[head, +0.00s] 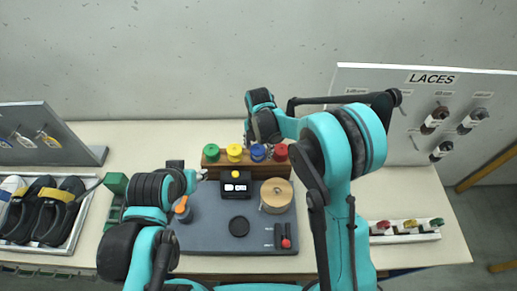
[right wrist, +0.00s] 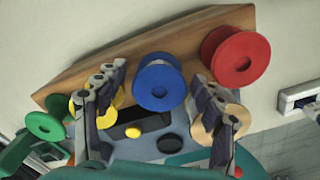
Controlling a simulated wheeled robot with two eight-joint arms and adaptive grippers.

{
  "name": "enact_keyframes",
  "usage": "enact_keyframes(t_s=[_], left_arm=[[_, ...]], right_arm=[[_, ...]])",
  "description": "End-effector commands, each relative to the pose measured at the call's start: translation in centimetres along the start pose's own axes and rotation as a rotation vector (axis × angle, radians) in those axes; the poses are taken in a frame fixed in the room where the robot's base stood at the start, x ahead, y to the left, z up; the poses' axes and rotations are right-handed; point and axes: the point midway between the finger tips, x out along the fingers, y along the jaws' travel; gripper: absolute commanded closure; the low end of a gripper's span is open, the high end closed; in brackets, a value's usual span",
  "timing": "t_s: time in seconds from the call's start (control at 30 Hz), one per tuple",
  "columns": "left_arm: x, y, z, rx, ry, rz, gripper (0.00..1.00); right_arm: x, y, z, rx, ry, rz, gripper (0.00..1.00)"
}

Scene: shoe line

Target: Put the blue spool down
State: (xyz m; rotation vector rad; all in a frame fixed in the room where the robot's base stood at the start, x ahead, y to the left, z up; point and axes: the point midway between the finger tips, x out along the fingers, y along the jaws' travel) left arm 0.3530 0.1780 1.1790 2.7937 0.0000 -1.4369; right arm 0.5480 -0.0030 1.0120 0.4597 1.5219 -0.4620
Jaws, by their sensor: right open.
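The blue spool (head: 258,152) stands in the wooden rack (head: 228,162) at the back of the grey mat, between the yellow spool (head: 234,152) and the red spool (head: 281,152). In the right wrist view the blue spool (right wrist: 160,82) shows between the two spread fingers of my right gripper (right wrist: 158,78), with a gap on each side. My right gripper is open and holds nothing. In the head view its fingers are mostly hidden by its own arm. My left gripper (head: 197,176) is low over the mat's left side; its fingers are too small to judge.
The green spool (head: 211,153) stands at the rack's left end. A black box (head: 236,184), a tan reel (head: 275,194) and a black disc (head: 239,226) are on the mat (head: 210,238). The LACES board (head: 395,128) stands at right. Shoes lie in a tray (head: 75,240) at left.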

Motion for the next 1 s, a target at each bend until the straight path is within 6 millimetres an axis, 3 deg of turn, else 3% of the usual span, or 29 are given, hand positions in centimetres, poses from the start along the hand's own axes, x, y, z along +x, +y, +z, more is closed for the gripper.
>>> enact_keyframes(t_s=[0.5,0.67,0.87,1.0], left_arm=[[-1.2,0.0,-0.9,0.0,0.0,0.0,0.57],[-1.3,0.0,-0.9,0.0,0.0,0.0,0.57],[-1.3,0.0,-0.9,0.0,0.0,0.0,0.57],[-1.3,0.0,-0.9,0.0,0.0,0.0,0.57]], right_arm=[[-10.1,0.0,0.0,0.0,0.0,0.0,0.31],[-11.8,0.0,0.0,0.0,0.0,0.0,0.31],[-12.3,-0.1,0.0,0.007,-0.001,0.001,0.31],[-13.8,-1.9,0.1,0.155,-0.021,0.031,0.31]])
